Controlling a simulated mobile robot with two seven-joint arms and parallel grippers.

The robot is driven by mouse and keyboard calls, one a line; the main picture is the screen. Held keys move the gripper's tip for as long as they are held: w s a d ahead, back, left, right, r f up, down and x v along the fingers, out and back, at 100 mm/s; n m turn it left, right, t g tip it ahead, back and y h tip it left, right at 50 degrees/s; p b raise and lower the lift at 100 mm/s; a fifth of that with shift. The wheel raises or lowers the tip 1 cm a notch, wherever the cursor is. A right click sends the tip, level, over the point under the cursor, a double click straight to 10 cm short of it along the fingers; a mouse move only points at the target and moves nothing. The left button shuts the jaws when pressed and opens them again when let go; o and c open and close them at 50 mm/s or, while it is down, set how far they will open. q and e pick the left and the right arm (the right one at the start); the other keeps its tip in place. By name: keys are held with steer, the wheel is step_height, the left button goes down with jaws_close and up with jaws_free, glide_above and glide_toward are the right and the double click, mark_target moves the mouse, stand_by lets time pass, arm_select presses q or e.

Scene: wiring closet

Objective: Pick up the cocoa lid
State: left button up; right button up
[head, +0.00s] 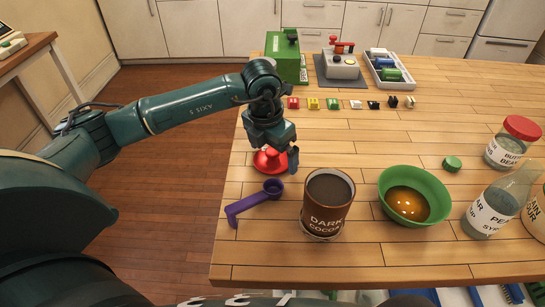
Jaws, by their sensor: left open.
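A red round lid (264,166) with a raised middle lies on the wooden table near its left edge; I take it as the cocoa lid. The dark cocoa jar (328,205) stands open to its right, filled with brown powder. My left gripper (275,153) is open and points down right over the red lid, hiding part of it. I cannot tell whether the fingers touch the lid. My right gripper is not in view.
A purple scoop (254,199) lies just in front of the lid. Small coloured blocks (333,104) line up behind. The table's middle is clear.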

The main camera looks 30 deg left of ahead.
arm_select(q)
steer(key=shift+c, duration=0.6)
steer(key=c, duration=1)
